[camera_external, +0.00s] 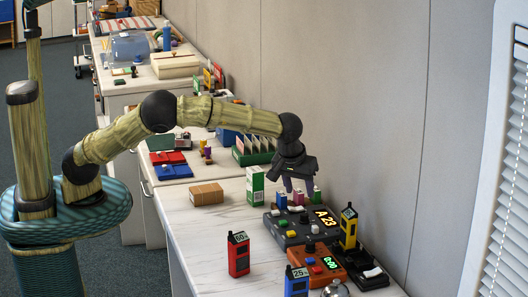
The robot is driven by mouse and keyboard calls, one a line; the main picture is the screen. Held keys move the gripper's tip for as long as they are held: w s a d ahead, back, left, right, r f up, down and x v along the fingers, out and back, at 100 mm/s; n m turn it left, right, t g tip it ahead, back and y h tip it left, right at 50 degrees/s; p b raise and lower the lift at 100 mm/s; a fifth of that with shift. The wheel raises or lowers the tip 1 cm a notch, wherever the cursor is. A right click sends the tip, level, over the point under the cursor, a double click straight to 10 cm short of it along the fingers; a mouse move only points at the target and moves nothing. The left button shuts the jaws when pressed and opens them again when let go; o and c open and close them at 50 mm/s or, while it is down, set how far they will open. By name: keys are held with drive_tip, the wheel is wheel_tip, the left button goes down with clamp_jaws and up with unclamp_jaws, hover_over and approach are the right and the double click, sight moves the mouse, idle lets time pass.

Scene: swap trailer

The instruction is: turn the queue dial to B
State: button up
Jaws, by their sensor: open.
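A dark grey console (288,238) with a lit display (325,218) reading "A 23" lies on the white marbled counter, against the back wall side. It carries several coloured buttons. My gripper (297,186) is open and points down above the back left part of the console, apart from the knob. Small coloured bottles or stamps stand just below and behind its fingers.
An orange timer box (320,266) sits close in front of the console. A yellow tag holder (348,228), a red one (238,254) and a blue one (296,281) stand around it. A green-and-white carton (255,186) and brown box (206,194) are to the left. The counter's front left is clear.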

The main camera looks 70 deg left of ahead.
sight(305, 214)
drive_tip(key=x, duration=1)
drive_tip(key=c, duration=1)
